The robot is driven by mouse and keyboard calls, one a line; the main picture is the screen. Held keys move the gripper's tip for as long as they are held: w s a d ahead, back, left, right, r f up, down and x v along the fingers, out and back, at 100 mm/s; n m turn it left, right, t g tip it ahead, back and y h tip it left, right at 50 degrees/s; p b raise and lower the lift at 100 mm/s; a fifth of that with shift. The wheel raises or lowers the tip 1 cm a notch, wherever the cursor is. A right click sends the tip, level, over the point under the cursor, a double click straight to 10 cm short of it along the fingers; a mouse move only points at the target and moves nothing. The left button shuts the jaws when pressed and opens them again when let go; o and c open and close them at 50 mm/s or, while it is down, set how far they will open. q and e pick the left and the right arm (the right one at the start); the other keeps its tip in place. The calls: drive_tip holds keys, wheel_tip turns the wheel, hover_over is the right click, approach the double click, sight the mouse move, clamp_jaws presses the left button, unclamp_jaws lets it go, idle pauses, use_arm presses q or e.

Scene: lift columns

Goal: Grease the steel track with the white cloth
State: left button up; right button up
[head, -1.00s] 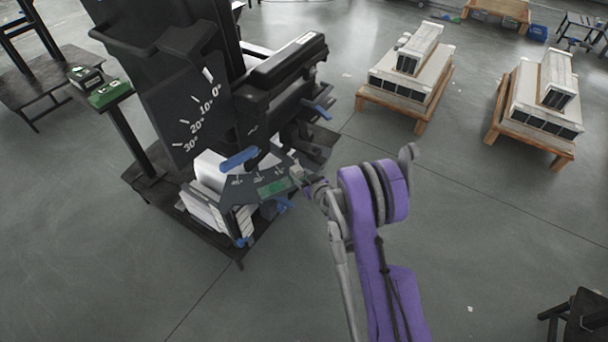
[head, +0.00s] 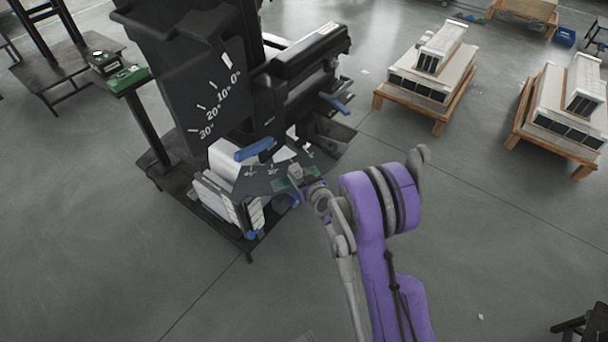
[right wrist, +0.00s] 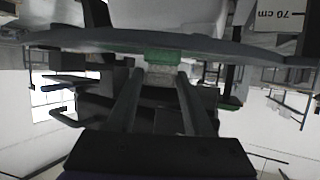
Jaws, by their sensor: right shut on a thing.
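My right gripper (head: 302,182) reaches in from the right, at the front edge of a curved dark plate (head: 258,184) with pale marks on the machine. This plate may be the steel track; I cannot tell for sure. The gripper is shut on a small pale grey-white piece, which looks like the white cloth (right wrist: 159,76), seen between the two fingers in the right wrist view. A green patch (head: 283,186) lies on the plate beside the fingertips. The green also shows against the cloth in the right wrist view (right wrist: 162,56). My left gripper is not in view.
The machine's dark panel (head: 208,95) with degree marks rises behind the plate. Blue handles (head: 254,149) stick out near it. Pallets with white blocks (head: 425,80) stand at the back right. The floor in front is clear.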

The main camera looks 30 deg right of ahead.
sight(290, 187)
drive_tip(key=shift+w+a+f+b, duration=0.1)
drive_tip(key=shift+w+a+b, duration=0.1)
drive_tip(key=shift+a+b, duration=1.25)
drive_tip(key=shift+w+a+f+b, duration=0.1)
drive_tip(key=shift+a+b, duration=0.3)
drive_tip(key=shift+a, duration=0.75)
drive_tip(key=shift+a+b, duration=0.75)
drive_tip(key=a+b, duration=0.2)
drive_tip(key=b, duration=0.1)
drive_tip(key=shift+w+f, duration=0.1)
drive_tip(key=shift+w, duration=0.05)
drive_tip(key=shift+a+b, duration=0.55)
drive_tip(key=shift+b, duration=0.2)
drive_tip(key=shift+d+r+p, duration=0.3)
drive_tip(key=shift+d+p, duration=0.3)
drive_tip(key=shift+p, duration=0.2)
drive_tip(key=shift+d+p, duration=0.95)
drive_tip(key=shift+d, duration=0.05)
drive_tip(key=shift+s+d+p, duration=0.2)
drive_tip(key=shift+d+p, duration=0.3)
drive_tip(key=shift+p, duration=0.1)
drive_tip(key=shift+s+d+f+p, duration=0.1)
drive_tip(key=shift+d+f+p, duration=0.05)
drive_tip(key=shift+d+p, duration=0.9)
